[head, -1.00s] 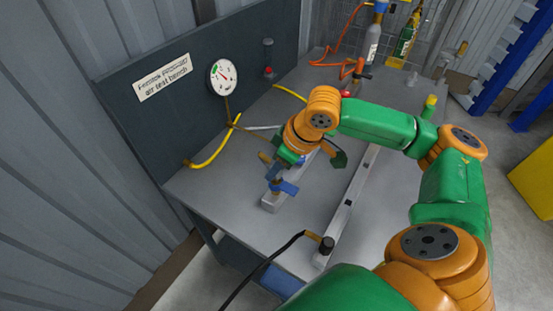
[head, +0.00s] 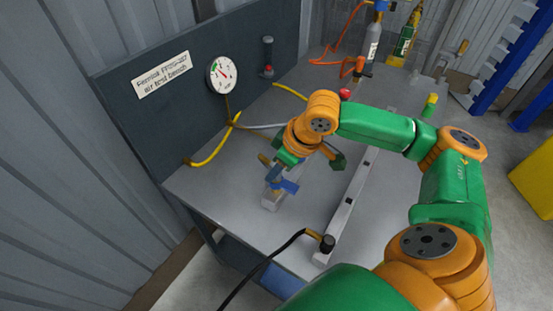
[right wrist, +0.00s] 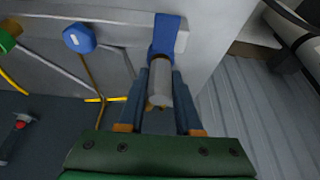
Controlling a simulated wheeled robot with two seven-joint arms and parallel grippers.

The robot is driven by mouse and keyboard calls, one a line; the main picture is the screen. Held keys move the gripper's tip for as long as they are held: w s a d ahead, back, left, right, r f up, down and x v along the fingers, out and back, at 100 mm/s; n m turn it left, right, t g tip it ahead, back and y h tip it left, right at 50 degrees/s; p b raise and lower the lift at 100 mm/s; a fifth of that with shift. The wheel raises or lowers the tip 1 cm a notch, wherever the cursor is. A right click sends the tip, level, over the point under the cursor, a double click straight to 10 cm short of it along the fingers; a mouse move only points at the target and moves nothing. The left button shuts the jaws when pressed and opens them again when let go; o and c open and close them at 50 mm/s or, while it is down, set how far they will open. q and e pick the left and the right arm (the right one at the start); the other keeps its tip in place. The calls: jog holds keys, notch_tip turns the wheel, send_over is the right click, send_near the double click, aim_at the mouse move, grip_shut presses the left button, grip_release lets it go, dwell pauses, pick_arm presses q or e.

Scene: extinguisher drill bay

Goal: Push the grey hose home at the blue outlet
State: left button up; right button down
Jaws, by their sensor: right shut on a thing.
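My right gripper (head: 275,173) is low over the bench at the blue outlet (head: 284,187), which sits on a short grey block. In the right wrist view my right gripper (right wrist: 161,75) is shut on a grey cylindrical end piece, taken as the end of the grey hose (right wrist: 159,82), with brass at its near end. The blue outlet (right wrist: 167,34) lies straight beyond it, in line. The two meet or nearly meet; I cannot tell how deep the end sits. In the head view the grey hose (head: 260,127) runs behind my wrist. My left gripper is not in view.
The grey bench (head: 225,180) has a dark backboard with a round gauge (head: 222,75) and yellow hoses (head: 217,146). A long grey rail (head: 345,205) lies right of the outlet. A black hose (head: 265,262) reaches its near end. Bottles stand at the back.

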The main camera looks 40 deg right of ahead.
jog(key=shift+f, duration=0.1)
jog(key=c, duration=0.5)
grip_release()
